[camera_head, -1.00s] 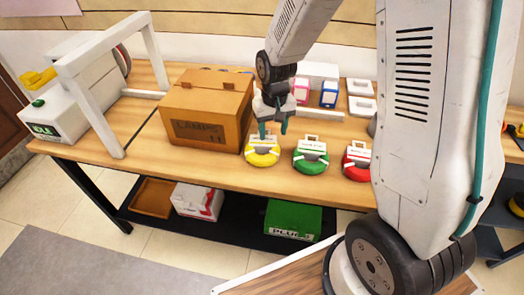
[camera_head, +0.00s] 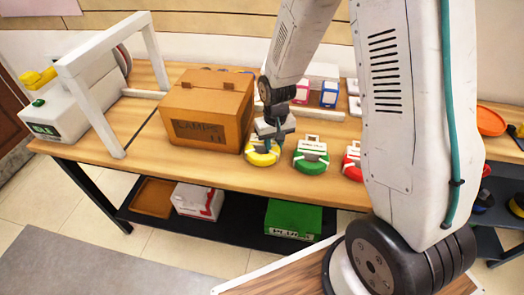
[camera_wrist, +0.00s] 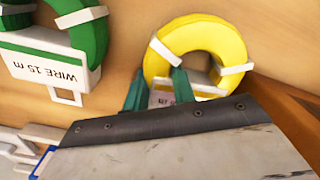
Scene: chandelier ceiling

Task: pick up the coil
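A yellow coil (camera_head: 262,157) with white straps and a white label tab lies flat on the workbench, just right of the cardboard box. It also shows in the wrist view (camera_wrist: 197,47). My gripper (camera_head: 274,144) is low over this coil, pointing down. In the wrist view its two teal fingertips (camera_wrist: 158,89) are apart, with the coil's white label tab between them. I cannot tell whether they touch it. A green coil (camera_head: 311,160) and a red coil (camera_head: 351,165) lie in a row to the right. My arm partly hides the red one.
The cardboard box (camera_head: 207,110) stands close on the left of my gripper. White and blue boxes (camera_head: 329,94) stand behind. A white frame (camera_head: 100,65) and a machine (camera_head: 65,110) are at the left end. A lower shelf (camera_head: 235,222) holds boxes.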

